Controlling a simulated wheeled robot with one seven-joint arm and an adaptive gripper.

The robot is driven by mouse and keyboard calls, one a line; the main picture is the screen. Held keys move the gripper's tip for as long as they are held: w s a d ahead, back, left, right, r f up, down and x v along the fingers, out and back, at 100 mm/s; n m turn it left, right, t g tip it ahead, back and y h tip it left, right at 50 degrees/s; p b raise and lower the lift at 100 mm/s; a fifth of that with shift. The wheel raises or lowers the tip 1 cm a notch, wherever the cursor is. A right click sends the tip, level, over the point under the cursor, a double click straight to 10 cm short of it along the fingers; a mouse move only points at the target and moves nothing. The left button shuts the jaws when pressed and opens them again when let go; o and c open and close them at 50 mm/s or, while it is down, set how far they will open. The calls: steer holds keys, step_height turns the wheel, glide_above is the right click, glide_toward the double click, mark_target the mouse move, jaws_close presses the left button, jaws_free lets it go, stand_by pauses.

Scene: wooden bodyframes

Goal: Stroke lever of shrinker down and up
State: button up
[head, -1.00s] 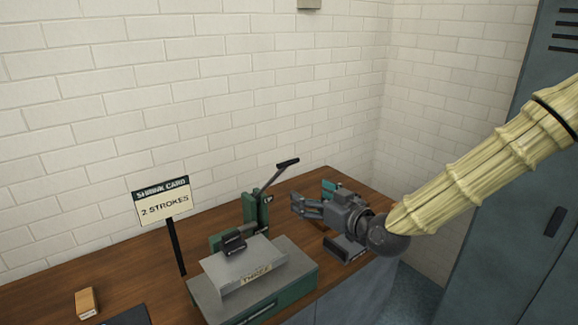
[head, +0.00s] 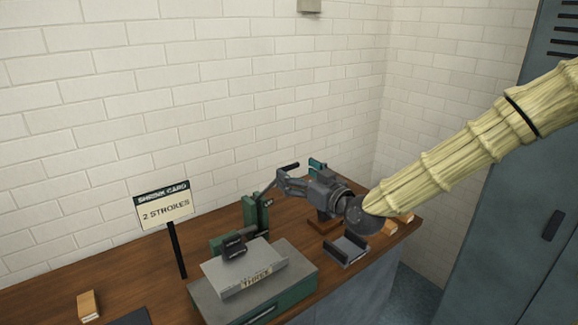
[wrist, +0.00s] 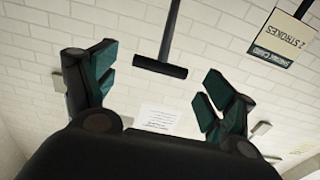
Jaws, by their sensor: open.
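The shrinker (head: 254,212) is a green upright machine on the wooden bench, beside the grey and green box. Its lever (head: 287,168) slants up to the right and ends in a dark crossbar handle. In the wrist view the lever handle (wrist: 159,67) lies ahead of my gripper, between the lines of its two fingers. My gripper (head: 283,186) is open and close to the lever in the head view, partly covering the lever's shaft. In the wrist view my gripper (wrist: 156,92) shows its green-padded fingers spread, with nothing between them.
A sign (head: 163,205) reading "Shrink Card, 2 strokes" stands left of the shrinker. A box (head: 250,284) labelled "THREE" is in front. A grey bracket (head: 346,250) and wooden blocks lie to the right. A blue locker stands at far right.

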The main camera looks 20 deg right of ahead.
mark_target(290, 169)
steer(key=shift+p+x, duration=0.5)
steer(key=shift+x, duration=1.65)
steer(key=shift+c, duration=0.4)
steer(key=c, duration=1.4)
